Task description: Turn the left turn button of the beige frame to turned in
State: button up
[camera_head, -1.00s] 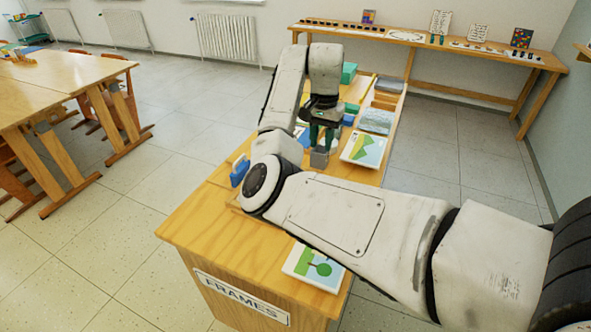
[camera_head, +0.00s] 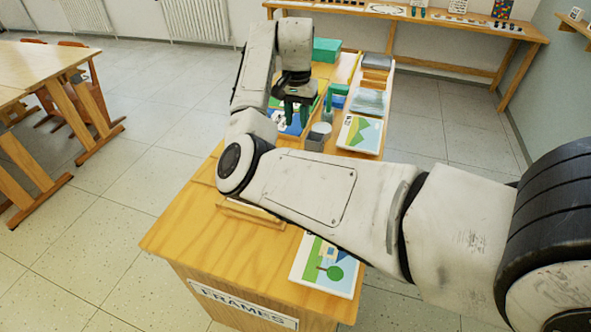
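My gripper (camera_head: 297,113) points down over the long wooden table (camera_head: 185,235), with dark green fingers. Its small size and the overlap behind it hide whether the fingers are apart or closed. A blue and green picture (camera_head: 284,126) with white patches lies under and beside the fingers, with a thin light edge; I cannot tell whether this is the beige frame. No turn button can be made out. My forearm hides part of the tabletop in front of the gripper.
A grey cylinder (camera_head: 317,137) stands right of the gripper. A landscape picture (camera_head: 359,134) lies at the right edge, a tree picture (camera_head: 329,268) at the near edge. A teal box (camera_head: 326,50) stands behind. The table's near left is clear.

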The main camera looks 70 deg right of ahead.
notch_tip(320, 180, down, 18)
jog(key=b, duration=0.7)
jog(key=shift+a+f, duration=0.1)
jog(key=shift+f, duration=0.15)
grip_shut()
